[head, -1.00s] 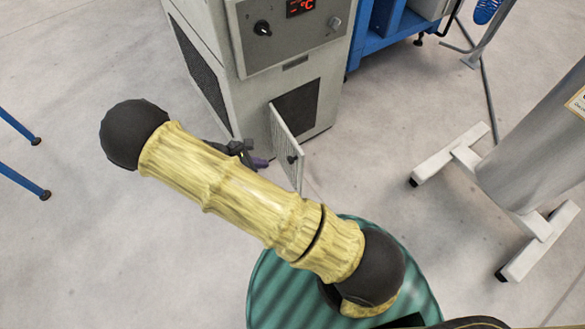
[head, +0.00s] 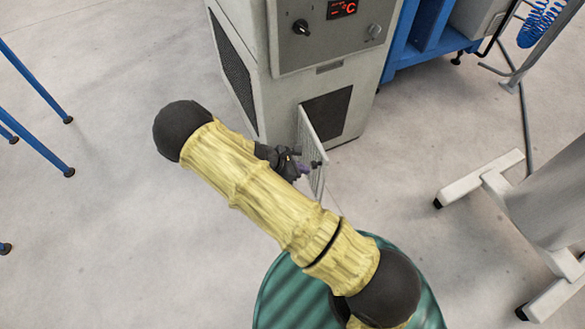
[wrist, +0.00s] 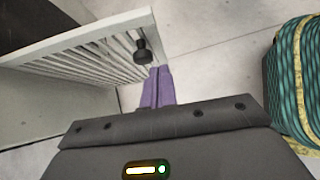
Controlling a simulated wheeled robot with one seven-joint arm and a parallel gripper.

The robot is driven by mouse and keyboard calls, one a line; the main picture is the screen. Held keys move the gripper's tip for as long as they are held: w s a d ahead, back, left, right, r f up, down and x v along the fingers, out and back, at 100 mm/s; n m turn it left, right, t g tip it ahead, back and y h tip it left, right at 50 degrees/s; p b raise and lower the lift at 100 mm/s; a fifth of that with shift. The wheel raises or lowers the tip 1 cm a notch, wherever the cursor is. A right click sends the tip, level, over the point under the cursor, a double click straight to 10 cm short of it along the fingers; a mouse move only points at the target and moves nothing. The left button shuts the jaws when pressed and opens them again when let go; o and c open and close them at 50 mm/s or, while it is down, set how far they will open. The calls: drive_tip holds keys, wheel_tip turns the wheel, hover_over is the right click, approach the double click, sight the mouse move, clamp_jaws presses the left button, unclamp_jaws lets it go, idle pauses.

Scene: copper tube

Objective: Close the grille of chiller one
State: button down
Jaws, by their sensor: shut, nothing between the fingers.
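The chiller (head: 285,95) is a grey cabinet with a red display and a black knob. Its pale slatted grille (head: 309,140) stands swung open, out from the dark opening (head: 328,115) low on the front. My gripper (head: 304,169) is beside the grille's outer part, partly hidden behind my yellow arm. In the wrist view, its purple fingers (wrist: 157,86) are shut and empty, close to the free edge of the grille (wrist: 90,57) and just below its black knob (wrist: 141,51). Whether they touch the grille I cannot tell.
A blue frame (head: 420,45) stands right of the chiller. Blue legs (head: 35,140) stand at the left. The floor left of the chiller is clear.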

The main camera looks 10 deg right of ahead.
sight(324, 168)
drive_tip(key=d, duration=0.1)
drive_tip(key=d+b, duration=0.1)
drive_tip(key=d+f, duration=0.1)
drive_tip(key=shift+w+d, duration=0.35)
drive_tip(key=shift+d, duration=0.05)
drive_tip(key=shift+w+d, duration=0.15)
drive_tip(key=shift+d, duration=0.3)
drive_tip(key=shift+r, duration=0.1)
